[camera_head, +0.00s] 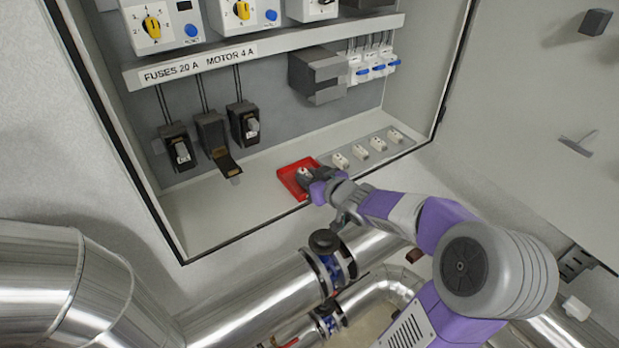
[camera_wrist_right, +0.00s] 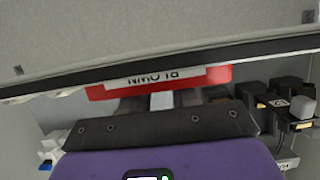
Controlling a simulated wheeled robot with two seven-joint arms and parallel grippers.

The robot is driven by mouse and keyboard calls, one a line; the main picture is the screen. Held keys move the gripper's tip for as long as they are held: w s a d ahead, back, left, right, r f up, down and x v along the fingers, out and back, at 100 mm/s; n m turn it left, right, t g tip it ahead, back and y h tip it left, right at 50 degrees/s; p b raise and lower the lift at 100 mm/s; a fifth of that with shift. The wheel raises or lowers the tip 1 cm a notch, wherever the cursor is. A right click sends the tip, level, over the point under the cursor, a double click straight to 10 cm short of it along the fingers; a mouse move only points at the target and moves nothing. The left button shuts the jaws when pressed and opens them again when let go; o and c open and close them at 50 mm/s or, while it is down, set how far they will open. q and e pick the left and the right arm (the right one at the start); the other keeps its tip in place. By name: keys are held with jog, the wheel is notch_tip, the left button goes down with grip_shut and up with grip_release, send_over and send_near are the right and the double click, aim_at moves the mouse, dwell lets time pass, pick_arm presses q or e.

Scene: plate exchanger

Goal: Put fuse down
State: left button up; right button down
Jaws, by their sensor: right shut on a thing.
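A small white fuse (camera_head: 304,172) is at the red tray (camera_head: 289,180) on the cabinet floor. My right gripper (camera_head: 311,179) is at the tray, shut on the fuse; whether the fuse touches the tray bottom I cannot tell. In the right wrist view the gripper (camera_wrist_right: 161,101) has the pale fuse between its fingers, in front of the red tray (camera_wrist_right: 220,76) with its white label, partly cut off by the dark cabinet edge. My left gripper is not in view.
Several white fuses (camera_head: 377,144) stand in a grey strip right of the tray. Black fuse holders (camera_head: 212,133) hang on the back wall, the middle one with its flap open. The cabinet's front lip (camera_head: 250,232) and pipes (camera_head: 285,280) lie below. The cabinet floor left of the tray is clear.

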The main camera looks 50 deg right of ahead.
jog(key=shift+s+a+f+b, duration=0.15)
jog(key=shift+f+b, duration=0.25)
jog(key=shift+f, duration=0.35)
jog(key=c, duration=0.8)
grip_release()
jog(key=shift+f, duration=0.1)
jog(key=shift+c, duration=0.2)
jog(key=shift+r+p, duration=0.7)
jog(key=shift+r, duration=0.1)
jog(key=p+v, duration=0.3)
jog(key=v, duration=0.8)
jog(key=shift+s+r, duration=0.2)
jog(key=shift+r, duration=0.1)
